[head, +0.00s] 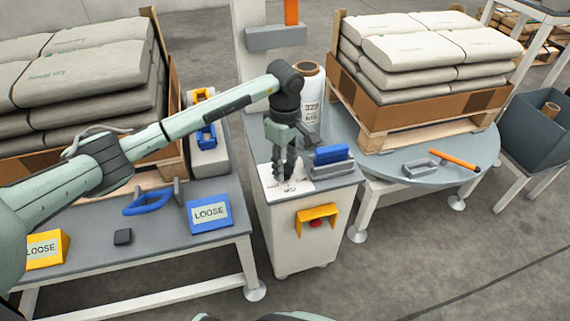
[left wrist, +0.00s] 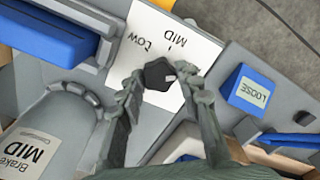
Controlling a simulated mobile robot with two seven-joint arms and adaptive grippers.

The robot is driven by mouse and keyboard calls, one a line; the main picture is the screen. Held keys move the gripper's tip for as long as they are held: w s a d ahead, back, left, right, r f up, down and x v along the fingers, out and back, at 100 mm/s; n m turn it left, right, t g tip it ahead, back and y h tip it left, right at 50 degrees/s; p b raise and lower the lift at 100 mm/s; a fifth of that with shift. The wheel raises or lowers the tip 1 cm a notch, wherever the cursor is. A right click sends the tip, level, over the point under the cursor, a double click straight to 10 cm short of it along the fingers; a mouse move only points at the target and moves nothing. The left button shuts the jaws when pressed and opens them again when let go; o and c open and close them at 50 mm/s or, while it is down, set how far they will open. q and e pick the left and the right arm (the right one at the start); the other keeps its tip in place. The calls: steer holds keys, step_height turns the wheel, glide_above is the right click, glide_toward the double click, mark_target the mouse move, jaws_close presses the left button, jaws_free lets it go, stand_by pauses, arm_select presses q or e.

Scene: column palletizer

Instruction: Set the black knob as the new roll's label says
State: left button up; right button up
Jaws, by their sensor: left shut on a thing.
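The black knob (left wrist: 157,74) sits on a white label plate (left wrist: 195,45) in the left wrist view. The plate reads LOW and MID, and my fingers cover part of it. A small pale mark shows on the knob's right side in that view, on the MID side rather than the LOW side. My left gripper (left wrist: 158,82) is shut on the knob, with a finger at each side. In the head view the gripper (head: 287,172) points down over the cabinet top. The roll (left wrist: 45,120) stands close by; its label reads Brake MID. My right gripper is out of view.
A blue block (head: 331,154) stands beside the plate. A yellow guard (head: 317,215) with a red button is on the cabinet front. Blue (head: 210,213) and yellow (head: 46,250) LOOSE blocks stand on the left table. Loaded pallets flank the cabinet.

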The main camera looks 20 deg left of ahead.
arm_select(q)
steer(key=shift+n, duration=0.8)
steer(key=shift+n+b, duration=0.5)
steer(key=shift+n, duration=0.7)
steer(key=n, duration=0.3)
steer(key=shift+n, duration=0.3)
steer(key=shift+n+b, duration=0.4)
steer(key=shift+n, duration=1.5)
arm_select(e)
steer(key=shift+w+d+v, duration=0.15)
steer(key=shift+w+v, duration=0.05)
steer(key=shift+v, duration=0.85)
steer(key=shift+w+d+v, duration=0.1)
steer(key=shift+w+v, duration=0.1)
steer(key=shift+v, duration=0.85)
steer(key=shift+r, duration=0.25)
arm_select(q)
steer(key=o, duration=1.2)
steer(key=shift+c, duration=0.2)
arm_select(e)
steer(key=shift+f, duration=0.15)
